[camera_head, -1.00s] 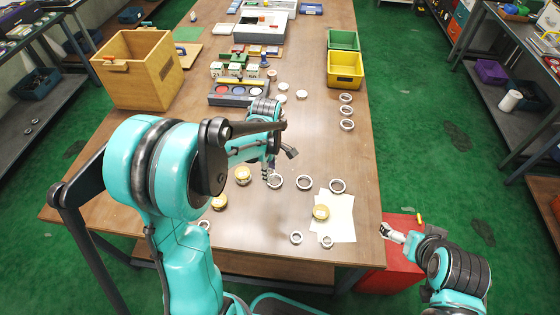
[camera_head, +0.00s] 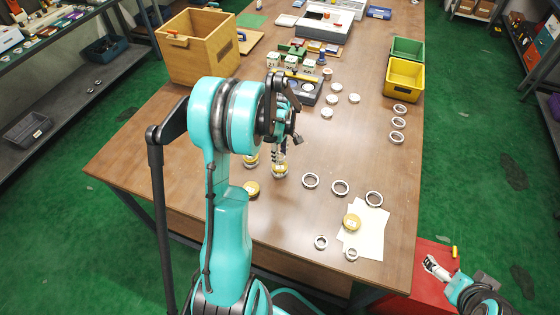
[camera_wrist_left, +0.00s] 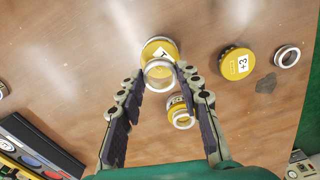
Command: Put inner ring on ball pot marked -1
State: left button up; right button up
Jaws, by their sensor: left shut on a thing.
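My left gripper (camera_wrist_left: 158,76) is shut on a silvery inner ring (camera_wrist_left: 147,82). The ring is at the fingertips, overlapping a yellow ball pot (camera_wrist_left: 157,46) in the left wrist view. That pot's label is partly covered and I cannot read it surely; whether ring and pot touch is unclear. In the head view this pot (camera_head: 280,171) is directly below my left gripper (camera_head: 282,150). A second pot (camera_wrist_left: 172,101) with a ring at its edge is close beside, and a pot marked +3 (camera_wrist_left: 237,63) stands apart. My right gripper (camera_head: 434,267) is off the table's right side.
Several loose rings (camera_head: 340,188) lie to the right of the pots. Another gold pot (camera_head: 352,222) rests on white paper (camera_head: 370,238). A tray with coloured discs (camera_head: 300,88), a wooden box (camera_head: 199,48) and a yellow bin (camera_head: 404,77) stand farther back.

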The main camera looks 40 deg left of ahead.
aim_at(280, 166)
pick_arm(q)
notch_tip(280, 166, down, 4)
jog(key=shift+r+b, duration=0.15)
jog(key=shift+b, duration=0.4)
jog(key=o, duration=1.2)
jog(key=shift+c, duration=0.2)
